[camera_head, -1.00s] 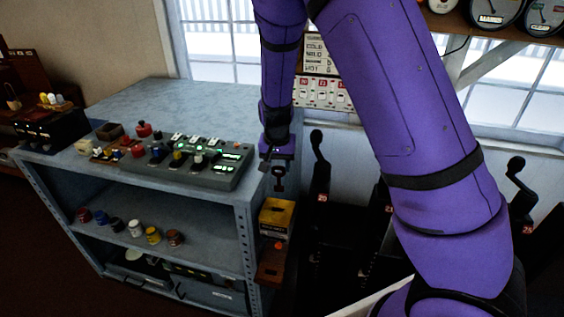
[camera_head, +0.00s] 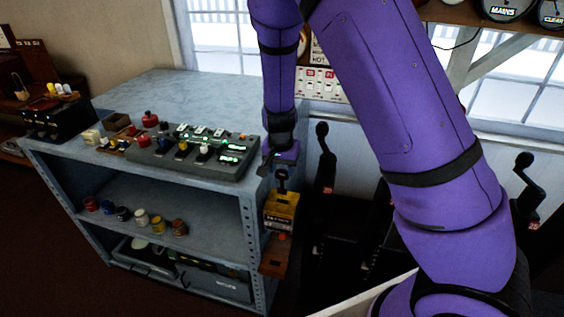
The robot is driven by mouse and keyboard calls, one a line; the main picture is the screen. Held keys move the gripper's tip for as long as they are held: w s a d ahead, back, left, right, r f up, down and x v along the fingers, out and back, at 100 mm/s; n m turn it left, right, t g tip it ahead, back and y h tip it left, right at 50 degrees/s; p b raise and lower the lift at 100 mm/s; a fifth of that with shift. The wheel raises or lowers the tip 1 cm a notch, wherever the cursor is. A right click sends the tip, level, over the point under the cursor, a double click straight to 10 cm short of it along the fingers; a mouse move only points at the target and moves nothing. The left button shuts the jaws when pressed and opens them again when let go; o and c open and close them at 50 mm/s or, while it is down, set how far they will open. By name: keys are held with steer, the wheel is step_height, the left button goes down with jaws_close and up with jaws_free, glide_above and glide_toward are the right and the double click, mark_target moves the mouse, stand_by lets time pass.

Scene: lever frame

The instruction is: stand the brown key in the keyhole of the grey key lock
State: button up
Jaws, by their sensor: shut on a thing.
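My gripper (camera_head: 281,165) points down beside the right end of the grey-blue bench and is shut on a small dark key (camera_head: 282,182). The key hangs below the fingers and looks almost black, so its brown colour is hard to tell. Just under it is a yellow box (camera_head: 281,212) with a dark top, at the bench's right side. The key's lower end overlaps the top of the box in this view; I cannot tell whether they touch. I cannot clearly make out the grey key lock or its keyhole.
A grey console (camera_head: 190,158) with knobs and green lights stands on the bench (camera_head: 160,92), left of my gripper. An orange-topped brown box (camera_head: 275,258) is below the yellow box. Black levers (camera_head: 324,165) stand close on the right.

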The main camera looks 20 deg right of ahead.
mark_target(282, 183)
steer(key=shift+f, duration=0.95)
steer(key=shift+f, duration=3.1)
steer(key=o, duration=1.3)
steer(key=shift+c, duration=0.2)
steer(key=shift+r, duration=0.1)
steer(key=shift+s+a+r, duration=0.1)
steer(key=shift+s+r, duration=0.05)
steer(key=shift+r, duration=1)
steer(key=shift+s+a+r, duration=0.1)
steer(key=shift+s+r, duration=0.05)
steer(key=shift+r, duration=0.95)
steer(key=shift+s+a+r, duration=0.1)
steer(key=shift+s+r, duration=0.05)
steer(key=shift+r, duration=1)
